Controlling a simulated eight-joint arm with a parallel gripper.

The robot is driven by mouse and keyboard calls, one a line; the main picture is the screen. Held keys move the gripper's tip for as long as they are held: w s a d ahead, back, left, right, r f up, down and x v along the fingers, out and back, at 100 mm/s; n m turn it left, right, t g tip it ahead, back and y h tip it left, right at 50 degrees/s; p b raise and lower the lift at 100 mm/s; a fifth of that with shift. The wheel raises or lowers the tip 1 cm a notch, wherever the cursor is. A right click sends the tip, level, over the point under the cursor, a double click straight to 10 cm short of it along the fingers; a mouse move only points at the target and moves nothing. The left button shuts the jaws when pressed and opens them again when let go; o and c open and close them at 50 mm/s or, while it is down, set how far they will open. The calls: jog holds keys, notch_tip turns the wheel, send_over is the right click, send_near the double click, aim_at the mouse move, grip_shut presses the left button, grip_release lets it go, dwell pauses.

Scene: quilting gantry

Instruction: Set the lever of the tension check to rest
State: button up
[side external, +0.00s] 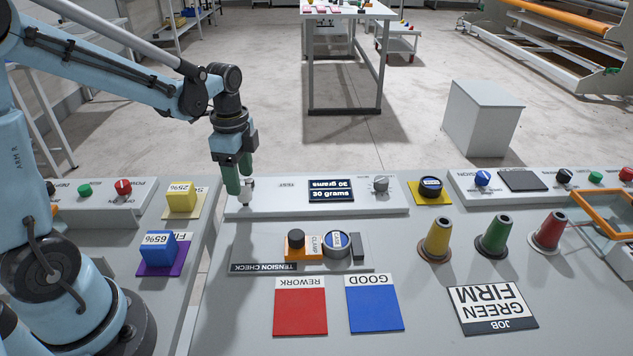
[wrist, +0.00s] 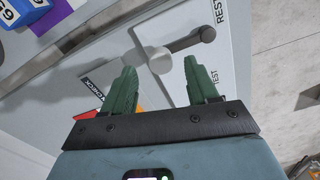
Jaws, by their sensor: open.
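The lever (wrist: 182,47) of the tension check shows in the wrist view as a grey bar from a round hub to a darker knob. The knob points right in that view, closer to the word REST than to TEST. My gripper (wrist: 160,67) is open, one green finger on each side of the hub in the picture; whether it touches cannot be told. In the side view my gripper (side external: 240,192) points down at the left end of the white panel (side external: 385,202), mostly hiding the lever.
In front of the panel are the tension check plate (side external: 262,267), an orange clamp block (side external: 296,253) and a round dial (side external: 336,244). A 30 grams display (side external: 331,190) and grey knob (side external: 380,184) are on the panel. Yellow (side external: 437,240), green (side external: 493,238) and red (side external: 548,233) cones stand right.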

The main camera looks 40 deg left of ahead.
notch_tip(320, 180, up, 8)
jog(key=shift+r, duration=0.25)
jog(key=shift+d, duration=0.1)
dwell(0.4)
jog(key=s+d+f+n+t, duration=0.2)
jog(key=s+d+n+t, duration=0.3)
jog(key=n, duration=0.6)
jog(key=shift+s+d+n+t, duration=0.35)
jog(key=shift+d+t, duration=0.75)
jog(key=shift+d, duration=0.7)
jog(key=shift+w, duration=0.15)
jog(key=shift+c, duration=0.2)
